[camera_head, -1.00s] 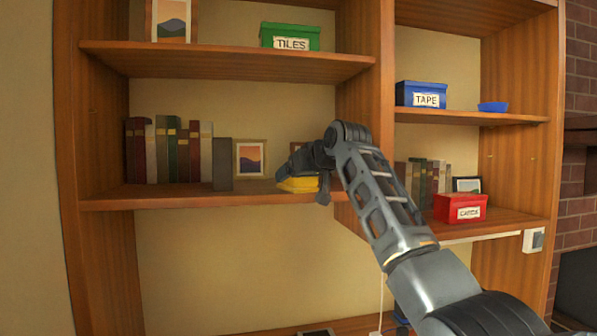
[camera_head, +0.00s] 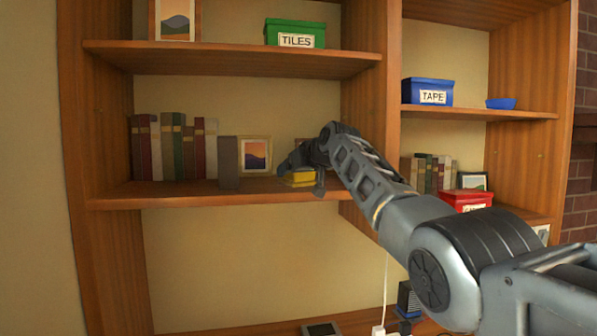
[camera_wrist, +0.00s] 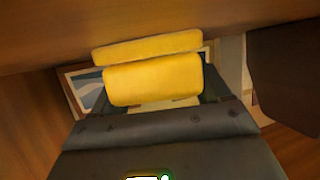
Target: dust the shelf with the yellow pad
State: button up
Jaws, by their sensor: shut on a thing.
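The yellow pad (camera_head: 298,178) is in my gripper (camera_head: 300,170) at the right part of the middle-left shelf (camera_head: 200,195). In the wrist view the pad (camera_wrist: 153,80) sits across the fingertips, with a second yellow band (camera_wrist: 148,47) above it along the brown wood surface, perhaps its reflection. My gripper is shut on the pad. The pad is low, at the shelf board; I cannot tell whether it touches. My wrist hides part of the shelf's right end.
Several books (camera_head: 175,148), a grey block (camera_head: 228,163) and a framed picture (camera_head: 255,155) stand left of the pad. Another frame stands partly hidden behind my gripper. A green TILES box (camera_head: 295,33) is above; an upright divider (camera_head: 362,90) is to the right.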

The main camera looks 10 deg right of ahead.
aim_at(297, 192)
jog(key=shift+w, duration=0.3)
jog(key=shift+a+f, duration=0.1)
jog(key=shift+a, duration=1.05)
jog(key=shift+s+f+b, duration=0.2)
jog(key=shift+s+b, duration=0.55)
jog(key=shift+b, duration=0.35)
jog(key=shift+s+r+b, duration=0.25)
jog(key=shift+s+b, duration=0.35)
jog(key=shift+s, duration=0.6)
jog(key=shift+s+f+b, duration=0.1)
jog(key=shift+s+b, duration=0.25)
jog(key=shift+s, duration=0.1)
jog(key=shift+s+r+b, duration=0.2)
jog(key=shift+s+b, duration=0.25)
jog(key=shift+s, duration=0.9)
jog(key=shift+s+f+b, duration=0.15)
jog(key=shift+s+b, duration=0.35)
jog(key=shift+s, duration=1.45)
